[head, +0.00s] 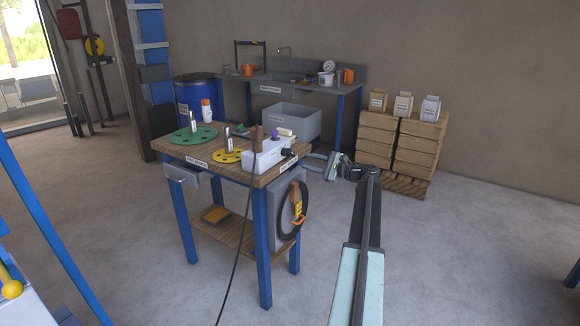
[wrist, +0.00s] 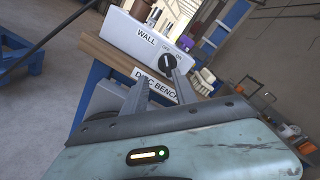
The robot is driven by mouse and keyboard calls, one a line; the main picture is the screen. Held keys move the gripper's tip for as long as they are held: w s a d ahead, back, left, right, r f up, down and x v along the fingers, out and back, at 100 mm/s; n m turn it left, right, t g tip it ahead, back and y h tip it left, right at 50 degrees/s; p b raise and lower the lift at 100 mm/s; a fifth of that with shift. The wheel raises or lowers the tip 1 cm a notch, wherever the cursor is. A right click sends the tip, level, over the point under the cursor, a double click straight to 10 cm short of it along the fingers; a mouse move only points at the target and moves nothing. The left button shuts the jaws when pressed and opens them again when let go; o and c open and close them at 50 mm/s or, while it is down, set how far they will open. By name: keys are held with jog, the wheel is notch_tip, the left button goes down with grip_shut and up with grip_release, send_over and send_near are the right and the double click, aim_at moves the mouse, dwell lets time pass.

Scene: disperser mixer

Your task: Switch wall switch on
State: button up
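The wall switch is a white box (head: 266,158) on top of the wooden disc bench, with a black rotary knob (head: 289,152) on its right-hand end. In the wrist view the box (wrist: 140,38) carries a "WALL" label, partly cut off, and the round knob (wrist: 167,62) has a pale line across it. My gripper (head: 318,162) is to the right of the bench, pointing toward the knob. In the wrist view my gripper (wrist: 156,68) has its two grey fingers apart with nothing between them. The right fingertip overlaps the knob's lower edge; I cannot tell whether they touch.
The bench (head: 176,151) also bears a green disc (head: 193,135), a yellow disc (head: 229,156) and a white bottle (head: 206,111). A cable hangs down its front. An orange-handled tool (head: 297,203) hangs on its side.

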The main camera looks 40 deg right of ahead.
aim_at(293, 155)
jog(key=w, duration=0.7)
jog(key=shift+a+r, duration=0.2)
jog(key=shift+r, duration=0.05)
grip_shut()
jog(key=shift+m, duration=0.3)
